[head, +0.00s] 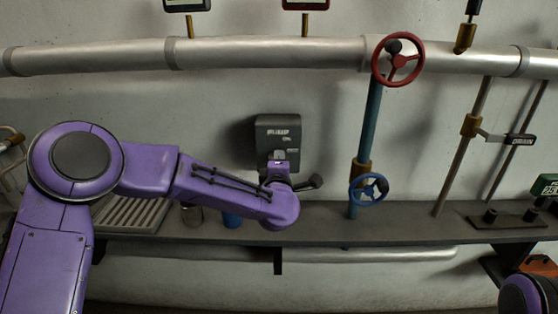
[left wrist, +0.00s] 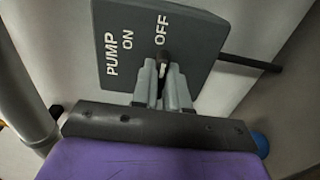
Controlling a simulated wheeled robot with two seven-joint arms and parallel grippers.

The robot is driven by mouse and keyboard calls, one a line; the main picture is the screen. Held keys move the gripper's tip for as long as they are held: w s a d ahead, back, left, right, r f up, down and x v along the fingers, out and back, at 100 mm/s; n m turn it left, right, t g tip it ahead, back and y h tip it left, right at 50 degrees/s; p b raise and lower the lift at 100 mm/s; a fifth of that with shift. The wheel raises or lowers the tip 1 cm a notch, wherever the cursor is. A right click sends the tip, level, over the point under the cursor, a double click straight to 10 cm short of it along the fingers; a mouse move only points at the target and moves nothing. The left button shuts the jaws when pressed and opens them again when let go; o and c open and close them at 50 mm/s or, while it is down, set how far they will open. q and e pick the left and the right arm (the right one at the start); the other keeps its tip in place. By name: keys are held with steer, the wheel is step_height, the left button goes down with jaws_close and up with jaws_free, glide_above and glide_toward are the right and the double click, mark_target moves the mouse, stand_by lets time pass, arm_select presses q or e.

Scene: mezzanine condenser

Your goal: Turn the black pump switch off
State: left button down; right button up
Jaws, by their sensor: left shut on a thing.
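The pump switch box (head: 278,134) is a dark grey panel on the wall, right of my left forearm in the head view. In the left wrist view its panel (left wrist: 190,62) shows the words PUMP, ON and OFF. The small black switch lever (left wrist: 162,60) stands just below the word OFF. My left gripper (left wrist: 161,75) is at the panel, its two grey fingers shut on the lever. In the head view my left gripper (head: 279,167) is at the box's lower part, and the lever is hidden. My right gripper is out of view.
A red valve wheel (head: 398,60) and a blue valve wheel (head: 368,189) are right of the box. A dark shelf (head: 330,225) runs below it, with a blue cup-like object (head: 232,219) near my arm. A large pipe (head: 260,52) crosses above.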

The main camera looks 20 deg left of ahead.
arm_select(q)
steer(key=shift+r, duration=0.2)
steer(key=c, duration=1.1)
jaws_free()
steer(key=shift+c, duration=0.2)
steer(key=shift+w+f, duration=0.1)
steer(key=shift+f, duration=0.05)
steer(key=b+v, duration=0.3)
steer(key=v, duration=0.7)
steer(key=shift+s, duration=0.25)
